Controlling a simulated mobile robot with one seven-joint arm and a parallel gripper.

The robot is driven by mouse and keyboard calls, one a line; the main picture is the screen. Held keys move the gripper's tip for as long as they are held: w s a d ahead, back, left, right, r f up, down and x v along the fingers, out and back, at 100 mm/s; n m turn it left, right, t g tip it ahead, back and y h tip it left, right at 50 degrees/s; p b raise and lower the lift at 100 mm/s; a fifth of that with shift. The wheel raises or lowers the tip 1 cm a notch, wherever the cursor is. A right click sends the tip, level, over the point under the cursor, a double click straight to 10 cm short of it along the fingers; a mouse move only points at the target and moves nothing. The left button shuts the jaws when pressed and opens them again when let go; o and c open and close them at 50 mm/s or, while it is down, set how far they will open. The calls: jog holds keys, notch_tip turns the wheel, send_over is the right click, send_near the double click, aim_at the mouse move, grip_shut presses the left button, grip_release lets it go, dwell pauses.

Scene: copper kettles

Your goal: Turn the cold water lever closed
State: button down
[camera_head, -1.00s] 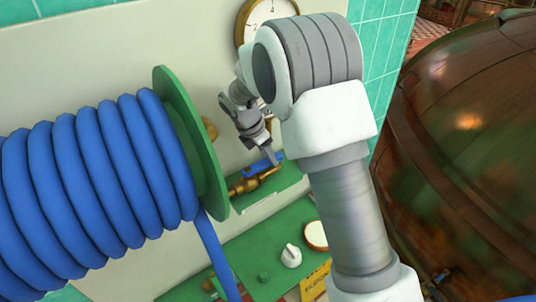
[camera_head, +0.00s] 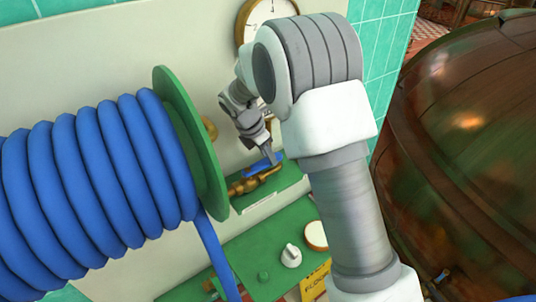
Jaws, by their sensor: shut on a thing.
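The blue cold water lever (camera_head: 256,168) sits on a brass valve (camera_head: 242,186) fixed to a green panel by the wall. My gripper (camera_head: 268,160) reaches down from above and is shut on the blue lever. The fingertips are small in the view and cover part of the lever. The lever lies roughly along the brass body. The valve's left end is close to the green reel flange, and my arm passes in front on the right.
A large reel of blue hose (camera_head: 85,190) with a green flange (camera_head: 190,145) fills the left. A copper kettle (camera_head: 465,150) fills the right. A white knob (camera_head: 291,255) and round dial (camera_head: 316,236) are on the lower green panel. A gauge (camera_head: 268,14) hangs above.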

jog(key=shift+s, duration=0.15)
dwell(0.6)
jog(key=s+m, duration=0.1)
jog(key=m, duration=0.1)
jog(key=s+d+m+g+p, duration=0.1)
jog(key=m, duration=0.1)
jog(key=shift+s+r+m+g+h, duration=0.1)
jog(key=shift+s+m+g+h, duration=0.1)
jog(key=shift+m+g+h, duration=0.15)
jog(key=s+m+g, duration=0.1)
jog(key=m, duration=0.1)
jog(key=s+m+p, duration=0.1)
jog(key=m, duration=0.1)
jog(key=shift+s+m+g, duration=0.25)
jog(key=shift+s+g, duration=0.05)
jog(key=shift+g, duration=0.05)
jog(key=shift+s+a+m+g+y+p, duration=0.25)
jog(key=shift+s+a+m+g, duration=0.35)
jog(key=shift+m, duration=0.85)
jog(key=shift+s+a+m+g+y+p, duration=0.15)
jog(key=shift+s+a+m+g+y, duration=0.2)
jog(key=shift+s+m, duration=0.85)
jog(key=shift+s+a+m+g+y+p, duration=0.2)
jog(key=shift+s+a+m+g+y, duration=0.25)
jog(key=shift+m, duration=1.3)
jog(key=shift+w+a, duration=0.1)
jog(key=shift+a, duration=0.05)
jog(key=c, duration=0.6)
grip_release()
jog(key=shift+o, duration=0.2)
